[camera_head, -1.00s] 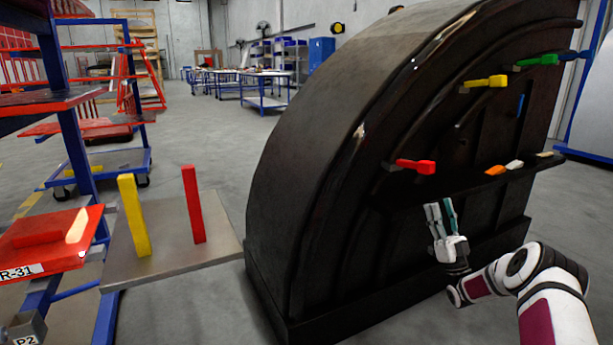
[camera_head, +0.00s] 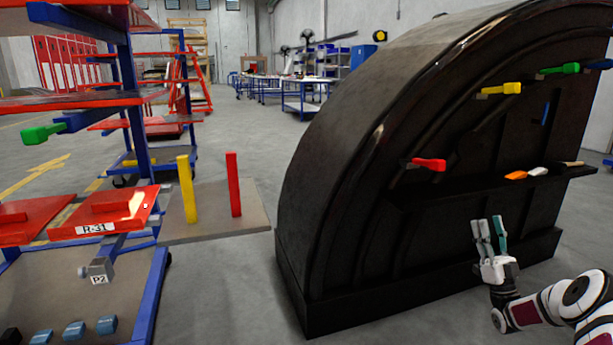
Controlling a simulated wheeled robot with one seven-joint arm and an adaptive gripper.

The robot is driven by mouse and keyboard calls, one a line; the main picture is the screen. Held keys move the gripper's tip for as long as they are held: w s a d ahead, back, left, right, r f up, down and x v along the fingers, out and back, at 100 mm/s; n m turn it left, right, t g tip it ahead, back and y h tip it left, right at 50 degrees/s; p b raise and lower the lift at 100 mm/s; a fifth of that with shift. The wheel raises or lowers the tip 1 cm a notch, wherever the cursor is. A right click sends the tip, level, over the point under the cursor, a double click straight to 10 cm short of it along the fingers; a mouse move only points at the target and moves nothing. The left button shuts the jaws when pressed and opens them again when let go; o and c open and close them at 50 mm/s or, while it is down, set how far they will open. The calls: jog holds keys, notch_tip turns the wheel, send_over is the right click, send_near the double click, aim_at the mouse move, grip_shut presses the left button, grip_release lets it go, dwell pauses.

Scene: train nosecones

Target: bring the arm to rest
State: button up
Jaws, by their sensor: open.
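My gripper (camera_head: 489,236) is at the lower right, fingers pointing up and apart, with nothing seen between them. My white and maroon arm (camera_head: 550,304) reaches in from the lower right corner. The gripper is in front of the lower part of the big black nosecone (camera_head: 335,195), below its ledge. I cannot tell how far it is from the nosecone's face.
Red, yellow and green clamps, such as the red one (camera_head: 428,164), are on the nosecone. Its ledge (camera_head: 480,185) bears small orange and white items. At left stand a blue and red rack (camera_head: 135,120) and a plate (camera_head: 215,222) with yellow and red posts. Grey floor lies between.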

aim_at(442, 167)
jog(key=w+a+r+m+g+h, duration=0.1)
jog(key=w+a+r+g+h, duration=0.45)
jog(key=w+a+r, duration=0.6)
jog(key=s+a+r+m+g+h, duration=0.1)
jog(key=s+a+r+g+h, duration=0.2)
jog(key=a+r+g+h, duration=0.25)
jog(key=s+a+f+m+g+y, duration=0.15)
jog(key=s+a+g, duration=0.35)
jog(key=s, duration=1.5)
jog(key=s+a+f+g+p, duration=0.1)
jog(key=s+a+f+g, duration=0.35)
jog(key=s, duration=1.65)
jog(key=s+a+f+g, duration=0.1)
jog(key=s+a+g, duration=0.4)
jog(key=s, duration=1.5)
notch_tip(442, 167, up, 40)
jog(key=d+t+p, duration=0.1)
jog(key=d+p, duration=0.1)
jog(key=p, duration=3.6)
jog(key=shift+s+d+f, duration=0.15)
jog(key=shift+s+f, duration=0.1)
jog(key=shift+t, duration=0.25)
